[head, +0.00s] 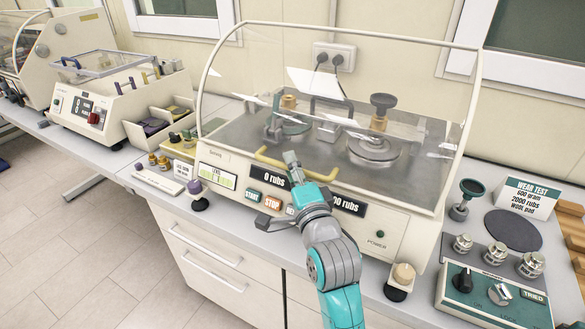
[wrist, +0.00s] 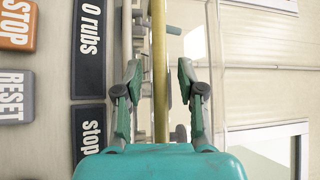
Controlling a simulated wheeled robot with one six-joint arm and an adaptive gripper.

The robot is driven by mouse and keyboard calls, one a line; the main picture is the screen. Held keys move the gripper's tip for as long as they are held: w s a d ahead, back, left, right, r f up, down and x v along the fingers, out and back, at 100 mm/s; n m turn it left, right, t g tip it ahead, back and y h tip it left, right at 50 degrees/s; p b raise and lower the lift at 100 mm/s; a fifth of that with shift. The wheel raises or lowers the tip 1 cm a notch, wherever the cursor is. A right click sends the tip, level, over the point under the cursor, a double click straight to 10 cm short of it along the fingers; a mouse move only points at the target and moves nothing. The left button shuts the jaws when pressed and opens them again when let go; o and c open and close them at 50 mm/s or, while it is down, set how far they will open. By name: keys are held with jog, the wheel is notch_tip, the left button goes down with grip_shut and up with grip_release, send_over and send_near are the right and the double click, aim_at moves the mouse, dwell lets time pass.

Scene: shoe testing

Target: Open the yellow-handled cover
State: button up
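The test machine in the middle of the head view has a clear curved cover (head: 472,105), which is down over its deck. The yellow handle (head: 268,158) runs along the cover's lower front edge. My gripper (head: 292,160) is at the middle of this handle and hides part of it. In the wrist view, the yellow handle (wrist: 160,75) runs upright between the two fingers of my gripper (wrist: 158,80). The fingers are spread, with visible gaps on both sides of the bar. They are not closed on it.
Below the handle is a front panel with START and STOP (head: 272,203) buttons and black displays (head: 348,205). Knobbed stoppers (head: 399,281) stand in front. A green control box (head: 495,295) is at right. Other machines (head: 110,100) and open trays are at left.

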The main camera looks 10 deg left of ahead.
grip_shut()
